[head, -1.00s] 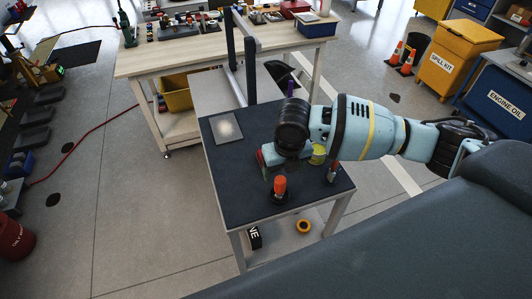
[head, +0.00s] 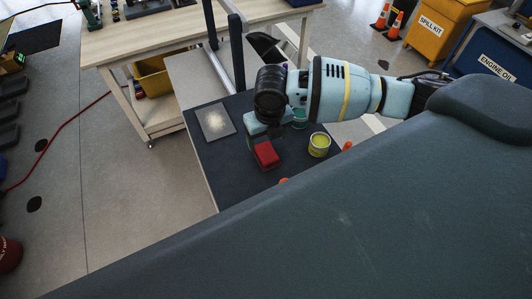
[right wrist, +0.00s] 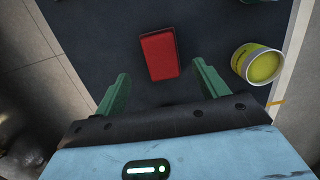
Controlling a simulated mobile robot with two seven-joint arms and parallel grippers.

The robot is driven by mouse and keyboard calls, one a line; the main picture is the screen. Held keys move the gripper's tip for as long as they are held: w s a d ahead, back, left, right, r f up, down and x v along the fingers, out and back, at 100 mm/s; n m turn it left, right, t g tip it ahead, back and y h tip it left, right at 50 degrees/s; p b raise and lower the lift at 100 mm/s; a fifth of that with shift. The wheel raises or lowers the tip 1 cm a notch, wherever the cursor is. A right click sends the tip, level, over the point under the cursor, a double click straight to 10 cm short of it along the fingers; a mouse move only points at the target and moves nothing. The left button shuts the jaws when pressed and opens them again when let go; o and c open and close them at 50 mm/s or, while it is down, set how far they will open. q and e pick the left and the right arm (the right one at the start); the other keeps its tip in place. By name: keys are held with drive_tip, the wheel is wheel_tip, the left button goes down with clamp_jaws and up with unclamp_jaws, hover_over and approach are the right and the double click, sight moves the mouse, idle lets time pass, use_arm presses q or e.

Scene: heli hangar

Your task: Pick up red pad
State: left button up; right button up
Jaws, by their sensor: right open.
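The red pad (head: 266,154) is a small red block lying on the dark mat of the workbench (head: 206,162). It also shows in the right wrist view (right wrist: 160,55), upper middle, slightly tilted. My right gripper (head: 264,139) is above the table, just behind the pad in the head view. In the right wrist view its two green fingers (right wrist: 161,80) are spread wide and empty, with the pad ahead of them and between their lines. No contact with the pad shows. My left gripper is not in view.
An open yellow tin (head: 319,145) stands right of the pad, also close to the right finger's side in the right wrist view (right wrist: 258,64). A grey square plate (head: 215,122) lies to the left. Orange tips (head: 347,146) show near the front. The mat left of the pad is clear.

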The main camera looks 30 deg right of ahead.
sight(267, 152)
drive_tip(key=shift+w+f, duration=0.1)
drive_tip(key=shift+f, duration=0.5)
wheel_tip(267, 152, down, 5)
drive_tip(key=shift+r, duration=0.1)
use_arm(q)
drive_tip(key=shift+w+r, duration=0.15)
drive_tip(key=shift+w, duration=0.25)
use_arm(e)
drive_tip(key=c, duration=1.1)
drive_tip(key=shift+r, duration=0.1)
